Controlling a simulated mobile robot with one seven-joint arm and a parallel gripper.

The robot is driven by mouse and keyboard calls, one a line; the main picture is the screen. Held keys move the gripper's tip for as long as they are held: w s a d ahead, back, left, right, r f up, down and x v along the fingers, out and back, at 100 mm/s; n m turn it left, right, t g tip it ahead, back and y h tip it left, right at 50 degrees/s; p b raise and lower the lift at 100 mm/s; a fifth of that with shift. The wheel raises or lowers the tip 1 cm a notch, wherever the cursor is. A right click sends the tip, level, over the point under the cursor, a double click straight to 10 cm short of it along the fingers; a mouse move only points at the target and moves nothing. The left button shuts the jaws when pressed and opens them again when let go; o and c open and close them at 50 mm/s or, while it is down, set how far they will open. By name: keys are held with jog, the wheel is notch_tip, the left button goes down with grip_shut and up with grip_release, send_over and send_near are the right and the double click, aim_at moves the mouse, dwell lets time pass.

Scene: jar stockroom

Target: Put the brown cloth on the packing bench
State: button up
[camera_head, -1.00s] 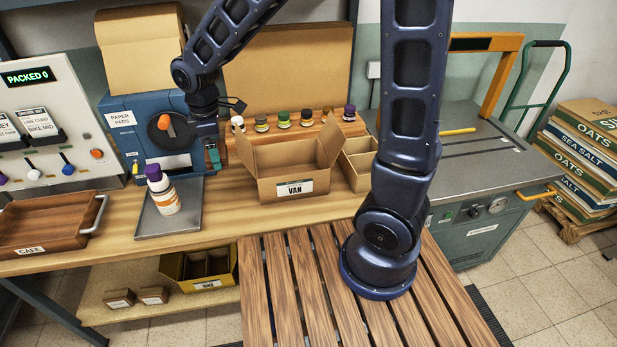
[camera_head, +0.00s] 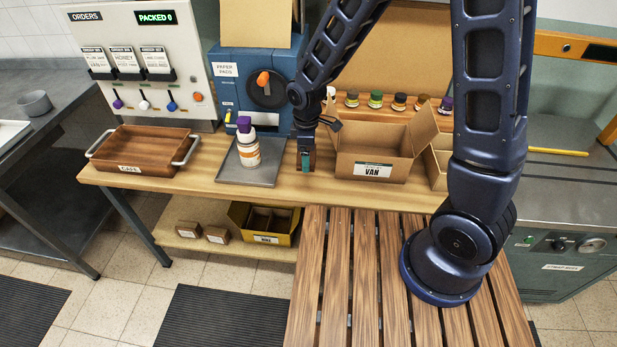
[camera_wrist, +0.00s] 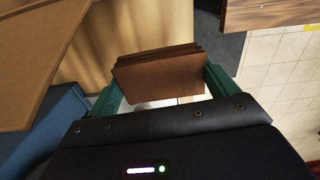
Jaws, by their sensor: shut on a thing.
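The brown cloth (camera_wrist: 160,75) is a folded, layered piece between the green fingers of my gripper (camera_wrist: 163,92) in the wrist view. My gripper is shut on it. In the head view my gripper (camera_head: 306,161) points down over the wooden packing bench (camera_head: 300,188), between the grey tray and the VAN box. In that view the cloth is mostly hidden by the fingers. I cannot tell whether it touches the bench top.
A grey tray (camera_head: 226,173) with a purple-capped white bottle (camera_head: 247,146) lies left of my gripper. The open VAN box (camera_head: 372,150) stands close on its right. The blue paper pads machine (camera_head: 240,95) is behind. A brown CAFE tray (camera_head: 140,152) sits farther left.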

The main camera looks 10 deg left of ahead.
aim_at(307, 185)
jog(key=shift+f, duration=5.5)
jog(key=shift+f, duration=0.1)
jog(key=o, duration=0.9)
notch_tip(307, 185, up, 12)
jog(key=shift+r, duration=0.15)
